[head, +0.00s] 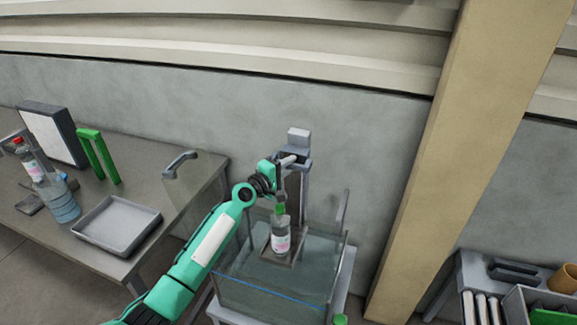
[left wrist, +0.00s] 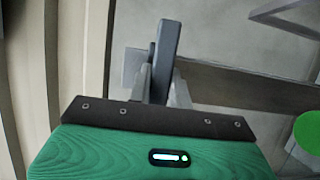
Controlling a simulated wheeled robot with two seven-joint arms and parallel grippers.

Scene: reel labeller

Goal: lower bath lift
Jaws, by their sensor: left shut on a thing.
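The bath is a clear tank (head: 245,293) with a blue line across its front wall. A labelled bottle with a green cap (head: 281,240) stands upright on the lift's small grey platform (head: 268,256) inside the tank. The lift's grey column (head: 303,185) rises behind the bottle, with a pale block on top. My left gripper (head: 289,161) is at the upper part of the column. In the left wrist view its fingers (left wrist: 162,85) are shut on a dark grey lift handle (left wrist: 167,45). The exact grip is partly hidden in the head view. My right gripper is not in view.
The left table holds an empty grey tray (head: 118,225), bottles (head: 62,205), a green frame (head: 98,155) and a pale panel (head: 50,133). A tan post (head: 450,150) stands right of the bath. A rack (head: 490,300) is at the lower right.

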